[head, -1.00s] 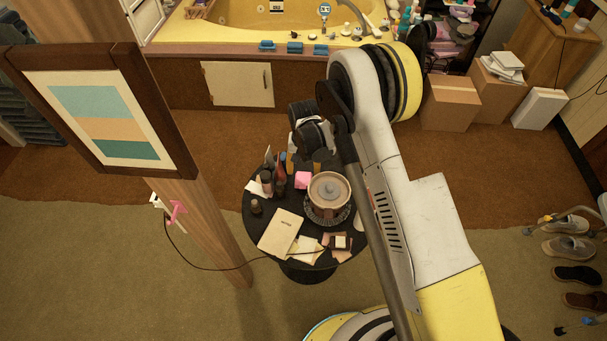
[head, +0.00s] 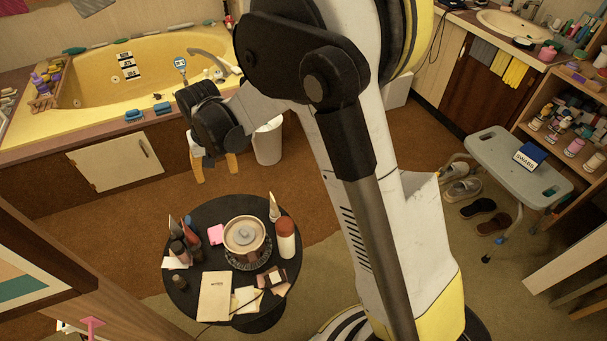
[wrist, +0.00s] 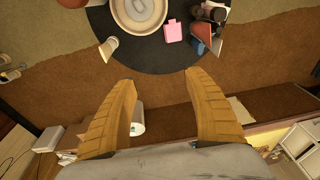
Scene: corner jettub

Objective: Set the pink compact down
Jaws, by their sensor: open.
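The pink compact (head: 215,234) is a small pink block-like thing resting on the black round table (head: 185,287), left of a round brown pot (head: 245,235). In the wrist view the compact (wrist: 173,31) lies near the table's edge, beyond my fingertips and apart from them. My gripper (head: 214,168) has tan fingers and hangs past the table's tub-side edge. In the wrist view my gripper (wrist: 160,80) is open, with nothing between its fingers and brown floor below.
Dark bottles (head: 176,249), a red-topped white bottle (head: 286,240), a white cone-shaped item (head: 274,207) and a notebook (head: 214,296) crowd the table. A white bin (head: 267,142) stands behind it. The yellow tub (head: 100,80) is at the back, and a grey stool (head: 515,165) at right.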

